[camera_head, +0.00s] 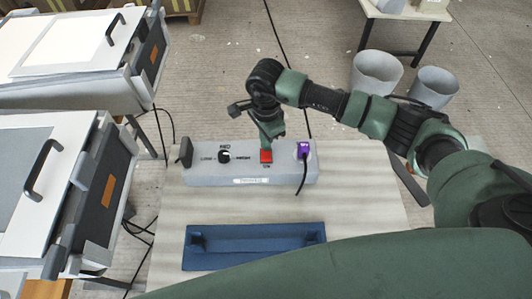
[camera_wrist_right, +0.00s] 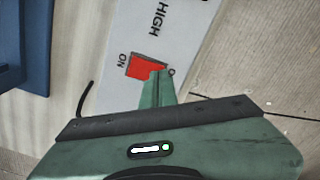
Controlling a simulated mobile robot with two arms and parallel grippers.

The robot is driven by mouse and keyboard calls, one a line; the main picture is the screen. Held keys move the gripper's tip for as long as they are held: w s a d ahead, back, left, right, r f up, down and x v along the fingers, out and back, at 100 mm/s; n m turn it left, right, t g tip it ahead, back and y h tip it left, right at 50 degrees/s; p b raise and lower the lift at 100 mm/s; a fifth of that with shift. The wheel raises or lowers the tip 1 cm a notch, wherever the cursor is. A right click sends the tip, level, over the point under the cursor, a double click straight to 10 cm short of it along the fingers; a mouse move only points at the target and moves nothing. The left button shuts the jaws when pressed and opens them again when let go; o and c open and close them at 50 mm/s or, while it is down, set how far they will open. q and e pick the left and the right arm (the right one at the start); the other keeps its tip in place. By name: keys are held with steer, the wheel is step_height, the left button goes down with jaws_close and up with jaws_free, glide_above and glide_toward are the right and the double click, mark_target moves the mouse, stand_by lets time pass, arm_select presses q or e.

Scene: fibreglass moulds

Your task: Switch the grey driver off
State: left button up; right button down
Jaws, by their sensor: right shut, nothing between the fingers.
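The grey driver (camera_head: 215,177) is a long grey box on the pale table. On its top are a black knob (camera_head: 224,156), a red rocker switch (camera_head: 266,156) and a purple plug (camera_head: 303,149) with a black cable. My right gripper (camera_head: 267,138) is shut and empty, pointing down at the red switch. In the right wrist view its fingertips (camera_wrist_right: 160,76) overlap the end of the red switch (camera_wrist_right: 143,67) away from the ON label, partly hiding the other label. I cannot tell whether they touch it or which way it is tilted. My left gripper is not in view.
A blue holder (camera_head: 255,258) lies on the table (camera_head: 365,197) in front of the driver. Two white-topped cases with black handles (camera_head: 43,168) stand at the left. Grey bins (camera_head: 376,72) stand on the floor at the back right.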

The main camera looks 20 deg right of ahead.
steer(key=shift+r, duration=0.1)
step_height(320, 180, up, 7)
steer(key=p, duration=0.3)
stand_by(0.4)
stand_by(0.5)
